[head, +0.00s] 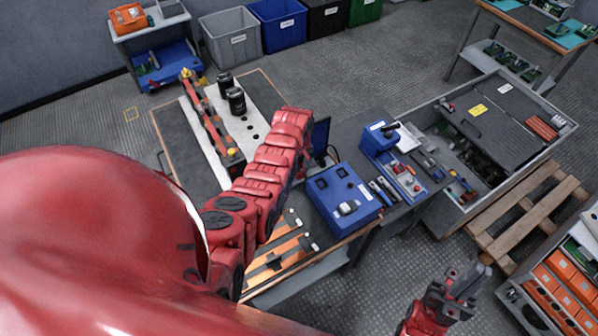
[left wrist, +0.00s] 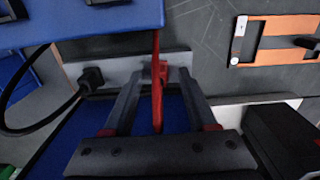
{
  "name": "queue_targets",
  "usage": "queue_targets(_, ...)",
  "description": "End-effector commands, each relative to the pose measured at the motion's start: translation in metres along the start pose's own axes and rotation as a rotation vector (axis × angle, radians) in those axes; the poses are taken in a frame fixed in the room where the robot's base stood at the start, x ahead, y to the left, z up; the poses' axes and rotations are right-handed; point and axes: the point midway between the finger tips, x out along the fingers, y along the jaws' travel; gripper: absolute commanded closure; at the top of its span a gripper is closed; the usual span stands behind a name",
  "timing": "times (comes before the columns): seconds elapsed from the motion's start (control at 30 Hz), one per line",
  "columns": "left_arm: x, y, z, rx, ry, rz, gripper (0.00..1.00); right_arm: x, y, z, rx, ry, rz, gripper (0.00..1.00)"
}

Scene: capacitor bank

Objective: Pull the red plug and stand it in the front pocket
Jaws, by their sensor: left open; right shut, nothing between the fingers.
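In the left wrist view a red plug (left wrist: 161,70) with a red lead stands at a grey strip (left wrist: 110,72) under the edge of a blue box. My left gripper (left wrist: 158,76) is open, its fingers on either side of the red plug. I cannot tell whether they touch it. In the head view my left arm hides this gripper and the red plug. My right gripper (head: 465,286) is shut and empty, over the floor at the lower right. I cannot make out a front pocket.
A black plug (left wrist: 92,78) with a looping cable is left of the red one. A blue instrument box (head: 342,197) stands on the bench near my left arm. Black capacitors (head: 236,101) stand on a white board behind it. A wooden pallet (head: 530,215) lies at the right.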

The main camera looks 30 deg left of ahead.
Motion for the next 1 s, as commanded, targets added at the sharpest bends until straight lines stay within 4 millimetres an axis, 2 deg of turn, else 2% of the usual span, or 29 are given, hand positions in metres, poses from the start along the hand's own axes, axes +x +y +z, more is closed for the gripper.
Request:
queue_targets(0.87, -0.0004, 0.0000, -0.0002, 0.000, 0.000, 0.000, 0.43, -0.0033, -0.0002, 0.0005, 0.000, 0.000, 0.000, 1.00)
queue_targets(1.0, -0.0003, -0.0001, -0.0002, 0.000, 0.000, 0.000, 0.68, -0.0032, -0.0002, 0.0006, 0.000, 0.000, 0.000, 1.00)
